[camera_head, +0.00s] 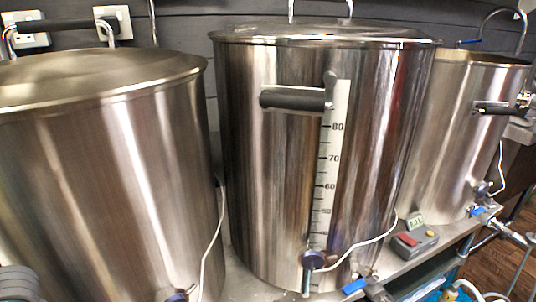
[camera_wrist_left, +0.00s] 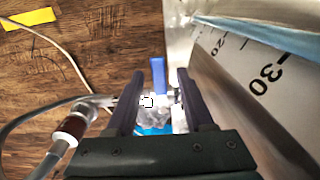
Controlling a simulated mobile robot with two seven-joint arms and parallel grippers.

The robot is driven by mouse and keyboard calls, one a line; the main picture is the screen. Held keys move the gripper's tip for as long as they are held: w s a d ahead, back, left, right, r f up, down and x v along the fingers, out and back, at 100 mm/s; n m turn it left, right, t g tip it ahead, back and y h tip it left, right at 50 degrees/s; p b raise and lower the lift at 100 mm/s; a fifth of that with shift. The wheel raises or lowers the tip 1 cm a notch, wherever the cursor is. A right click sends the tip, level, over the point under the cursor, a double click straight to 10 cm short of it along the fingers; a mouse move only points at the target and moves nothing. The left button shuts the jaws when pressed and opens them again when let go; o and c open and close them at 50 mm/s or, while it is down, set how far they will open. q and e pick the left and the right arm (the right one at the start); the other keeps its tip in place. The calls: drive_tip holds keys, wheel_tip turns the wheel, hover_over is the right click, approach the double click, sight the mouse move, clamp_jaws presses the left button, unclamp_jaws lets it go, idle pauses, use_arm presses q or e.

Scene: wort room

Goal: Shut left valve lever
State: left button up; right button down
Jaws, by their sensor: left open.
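In the left wrist view a blue valve lever (camera_wrist_left: 160,75) stands out from a metal valve (camera_wrist_left: 148,101) beside a steel kettle. My left gripper (camera_wrist_left: 162,78) is open, its two dark fingers on either side of the lever in the picture. I cannot tell whether either finger touches it. The head view shows a blue lever (camera_head: 355,286) low on the middle kettle (camera_head: 275,170) and another blue lever (camera_head: 477,210) on the right kettle (camera_head: 455,130). The left kettle (camera_head: 95,180) shows no lever, its bottom being cut off. Neither gripper shows in the head view.
In the wrist view the kettle wall (camera_wrist_left: 265,90) with its scale is close on the right, and a hose (camera_wrist_left: 45,120) with a fitting lies left. The wooden floor (camera_wrist_left: 90,60) is below. A control box (camera_head: 414,241) sits near the right kettle.

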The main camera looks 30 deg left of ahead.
use_arm(q)
wheel_tip(320, 180, up, 10)
drive_tip(key=p, duration=0.5)
idle(0.4)
drive_tip(key=w+d+r+h+p, duration=0.15)
drive_tip(key=d+r+p, duration=0.3)
drive_tip(key=d, duration=0.85)
drive_tip(key=w+d+r+t+p, duration=0.35)
drive_tip(key=d+r, duration=0.55)
drive_tip(key=r, duration=0.4)
drive_tip(key=a+r+n+p, duration=0.2)
drive_tip(key=r+p, duration=1.8)
drive_tip(key=r, duration=0.3)
drive_tip(key=w+a+r+n+y+p, duration=0.1)
drive_tip(key=a+r+n+p, duration=0.1)
drive_tip(key=r+p, duration=1.9)
wheel_tip(320, 180, up, 3)
